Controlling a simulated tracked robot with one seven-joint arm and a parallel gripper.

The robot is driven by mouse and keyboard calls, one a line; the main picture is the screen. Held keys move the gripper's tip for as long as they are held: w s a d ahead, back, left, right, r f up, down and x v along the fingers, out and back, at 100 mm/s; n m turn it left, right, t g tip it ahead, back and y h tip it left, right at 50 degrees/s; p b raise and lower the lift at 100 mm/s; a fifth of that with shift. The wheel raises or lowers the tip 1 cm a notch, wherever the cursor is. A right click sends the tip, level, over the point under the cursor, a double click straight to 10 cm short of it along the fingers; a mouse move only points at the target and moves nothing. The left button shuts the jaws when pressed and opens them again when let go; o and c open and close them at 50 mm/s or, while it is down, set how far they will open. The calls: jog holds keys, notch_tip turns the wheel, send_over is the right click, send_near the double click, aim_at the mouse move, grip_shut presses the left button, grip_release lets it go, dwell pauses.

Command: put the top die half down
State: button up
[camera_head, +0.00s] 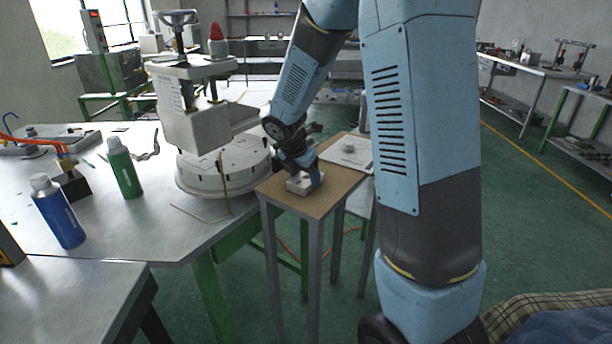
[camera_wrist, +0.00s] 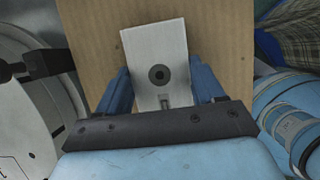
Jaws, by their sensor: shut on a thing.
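The top die half is a pale grey metal block with a dark round hole and a small slot. In the wrist view, the top die half (camera_wrist: 158,50) lies between the two blue fingers of my gripper (camera_wrist: 158,92), which is shut on its sides. In the head view, my gripper (camera_head: 306,181) points down over the small wooden-topped stand (camera_head: 335,183), with the die half (camera_head: 299,186) low at the board. I cannot tell whether the block touches the board. Its underside is hidden.
A round white turntable (camera_head: 222,170) with a press above stands close left of the stand. A white sheet (camera_head: 348,153) with a small grey object lies at the stand's back. A green bottle (camera_head: 123,167) and a blue bottle (camera_head: 57,211) stand on the metal table. Bare board surrounds the block.

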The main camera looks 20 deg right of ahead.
jog(key=shift+f, duration=0.1)
jog(key=o, duration=1.5)
jog(key=v, duration=1.1)
jog(key=shift+s+d+r+m+t+y, duration=0.55)
jog(key=shift+s+r+m, duration=1.15)
jog(key=shift+s+m, duration=2.6)
jog(key=shift+s+d+r+m+t+y, duration=0.6)
jog(key=shift+s+r+m, duration=1.1)
jog(key=shift+s+m, duration=2.5)
jog(key=shift+s+d+r+m+t+y, duration=0.25)
jog(key=shift+s+d+r+m+y, duration=1)
jog(key=shift+s+m, duration=3.05)
